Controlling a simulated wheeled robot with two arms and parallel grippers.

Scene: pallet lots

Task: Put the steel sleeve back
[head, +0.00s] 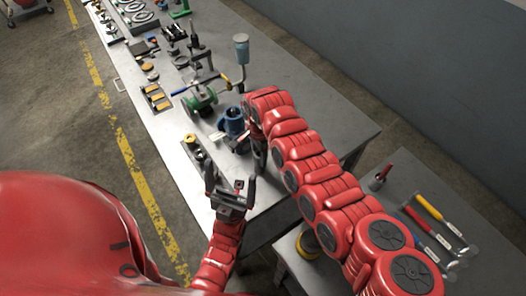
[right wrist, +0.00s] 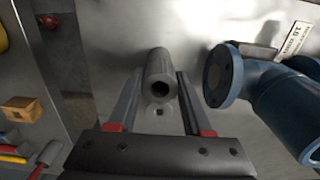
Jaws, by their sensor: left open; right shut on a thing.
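The steel sleeve (right wrist: 160,66) is a plain grey hollow cylinder with its dark bore facing the camera in the right wrist view. My right gripper (right wrist: 159,80) is shut on it, one finger on each side. In the head view my right gripper (head: 259,153) is just right of the blue flanged fitting (head: 233,122), and the sleeve cannot be made out there. My left gripper (head: 231,184) is open and empty near the bench's front edge. Whether the sleeve touches the bench surface is not clear.
The blue fitting (right wrist: 278,98) stands close right of the sleeve in the right wrist view, with a white label (right wrist: 296,38) behind it. A green valve (head: 202,100) and a yellow-topped part (head: 190,139) are nearby. The steel bench (head: 310,112) is bare to the right.

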